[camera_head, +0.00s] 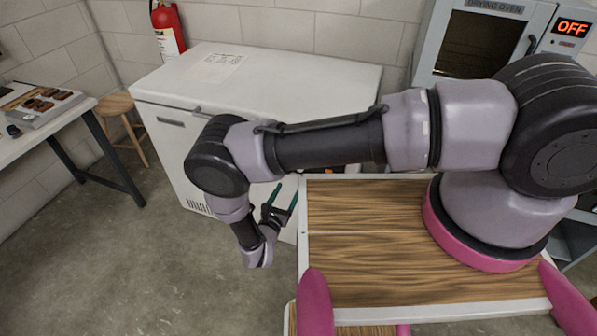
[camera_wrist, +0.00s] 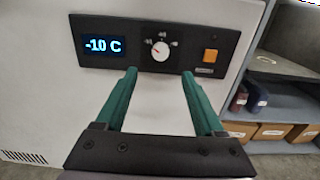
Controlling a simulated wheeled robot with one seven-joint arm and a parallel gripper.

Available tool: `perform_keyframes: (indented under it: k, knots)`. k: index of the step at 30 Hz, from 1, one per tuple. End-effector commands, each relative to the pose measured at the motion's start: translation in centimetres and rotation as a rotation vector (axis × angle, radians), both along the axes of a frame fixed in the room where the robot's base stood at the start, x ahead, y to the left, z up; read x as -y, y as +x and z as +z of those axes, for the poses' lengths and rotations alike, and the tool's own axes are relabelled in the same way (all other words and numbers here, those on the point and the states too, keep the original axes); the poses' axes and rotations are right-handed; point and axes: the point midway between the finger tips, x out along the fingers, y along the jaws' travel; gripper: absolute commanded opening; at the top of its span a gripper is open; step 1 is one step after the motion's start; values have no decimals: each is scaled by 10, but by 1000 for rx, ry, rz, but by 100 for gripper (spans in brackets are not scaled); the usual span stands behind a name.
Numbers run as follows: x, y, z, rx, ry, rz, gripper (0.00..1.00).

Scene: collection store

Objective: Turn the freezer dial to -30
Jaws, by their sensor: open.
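The white chest freezer (camera_head: 262,88) stands against the back wall in the head view, its lid closed. In the wrist view its black control panel (camera_wrist: 185,62) carries a blue display (camera_wrist: 103,46) reading -10 C. The freezer dial (camera_wrist: 160,51) is a small white round knob with a red mark and small labels around it, too small to read surely. My gripper (camera_wrist: 162,73) is open and empty, its two green fingers apart and pointing at the panel, with the dial between and just beyond the tips. In the head view my gripper (camera_head: 278,203) is low beside the freezer front.
An orange square switch (camera_wrist: 210,56) sits right of the dial on the panel. Shelves with boxes (camera_wrist: 273,131) stand at the right in the wrist view. A stool (camera_head: 121,122), a side table (camera_head: 50,113) and a drying oven (camera_head: 480,45) stand around. The floor at left is clear.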

Motion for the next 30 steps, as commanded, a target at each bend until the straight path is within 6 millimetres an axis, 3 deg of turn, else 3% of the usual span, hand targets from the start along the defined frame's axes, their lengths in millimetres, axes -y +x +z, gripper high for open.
perform_keyframes:
  k: [15, 21, 29, 30]
  knots:
    - [31, 83, 1, 0, 3, -7, 71]
    - [35, 94, 1, 0, 3, -5, 71]
    - [35, 95, 1, 0, 3, -5, 71]
    - [35, 95, 1, 0, 3, -5, 55]
